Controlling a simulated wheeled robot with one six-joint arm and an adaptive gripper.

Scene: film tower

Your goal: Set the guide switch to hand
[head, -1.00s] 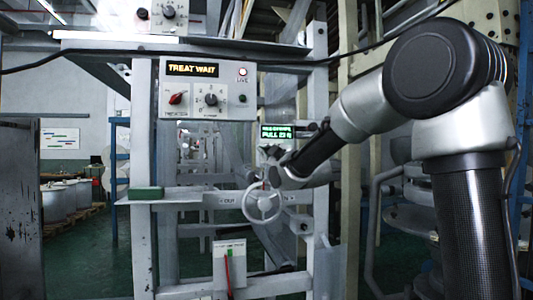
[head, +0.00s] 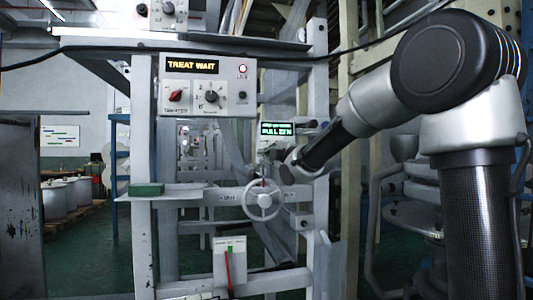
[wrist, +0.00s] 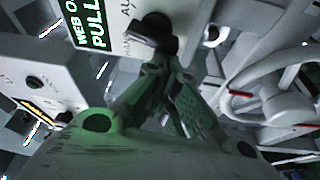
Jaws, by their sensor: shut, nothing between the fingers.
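The guide switch (wrist: 155,35) is a black knob on a pale panel under the green web display. It shows at the top of the wrist view, with partly readable lettering, "HAN" and "AU", beside it. I cannot tell which label its bar points to. My gripper (wrist: 163,68) is shut and empty, its fingertips close below the knob in that view. Whether they touch it is unclear. In the head view the green display box (head: 278,129) stands at the frame's right post, and my wrist largely hides the switch below it.
A spoked handwheel (head: 261,200) sits just below my wrist and shows at the right in the wrist view (wrist: 285,90). A "TREAT WAIT" panel (head: 207,96) with knobs is to the left. A lower box (head: 230,262) has a red lever. A green block (head: 147,190) lies on the ledge.

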